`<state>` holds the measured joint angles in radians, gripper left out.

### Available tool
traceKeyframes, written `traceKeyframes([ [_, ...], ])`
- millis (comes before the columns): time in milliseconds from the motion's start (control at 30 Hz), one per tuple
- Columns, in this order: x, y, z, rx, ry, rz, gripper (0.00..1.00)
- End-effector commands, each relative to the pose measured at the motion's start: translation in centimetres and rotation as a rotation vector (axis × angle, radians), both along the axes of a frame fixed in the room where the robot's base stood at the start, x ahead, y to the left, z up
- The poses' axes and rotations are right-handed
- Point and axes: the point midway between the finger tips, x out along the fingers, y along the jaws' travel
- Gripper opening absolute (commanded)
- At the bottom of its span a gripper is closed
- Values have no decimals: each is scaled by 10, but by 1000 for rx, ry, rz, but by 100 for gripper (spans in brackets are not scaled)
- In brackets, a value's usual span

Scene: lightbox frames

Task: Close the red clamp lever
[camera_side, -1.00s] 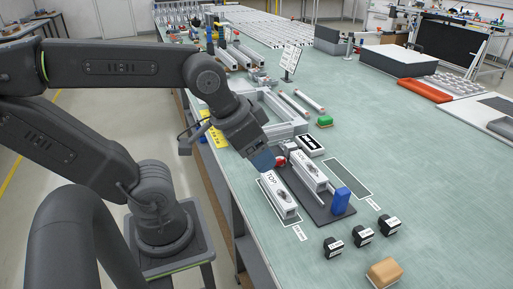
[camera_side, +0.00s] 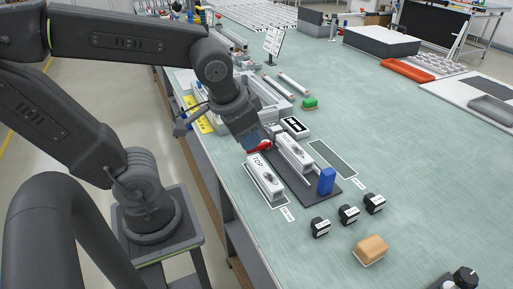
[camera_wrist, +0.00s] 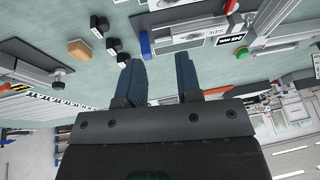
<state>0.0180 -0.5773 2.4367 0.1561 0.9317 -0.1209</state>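The red clamp lever (camera_side: 259,148) is at the far-left end of a dark fixture plate (camera_side: 307,196), close beside the near white "TOP" block (camera_side: 264,178). A second white block (camera_side: 295,155) sits on the plate. My gripper (camera_side: 262,139) is low over the lever's end of the plate, its fingertips at the lever; I cannot tell whether they touch it. In the wrist view the gripper's two blue fingers (camera_wrist: 159,75) stand apart with nothing visibly between them. A red part (camera_wrist: 231,6) shows at the top edge there, possibly the lever, cut off by the frame.
A blue block (camera_side: 327,181) stands at the plate's near end. Several black knobs (camera_side: 349,215) and a tan block (camera_side: 371,249) lie nearer the camera. A black-and-white box (camera_side: 296,127) and a green block (camera_side: 309,104) lie beyond.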

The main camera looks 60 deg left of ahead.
Motion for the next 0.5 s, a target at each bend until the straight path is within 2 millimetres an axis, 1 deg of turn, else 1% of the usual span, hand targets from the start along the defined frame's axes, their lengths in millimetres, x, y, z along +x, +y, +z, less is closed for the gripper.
traceKeyframes([
  [33,7,5,-8,34,46,13,28],
  [67,10,9,-12,58,70,23,25],
  [300,39,39,-47,261,224,89,2],
  [333,43,43,-51,289,239,95,0],
  [500,64,63,-78,446,308,118,0],
])
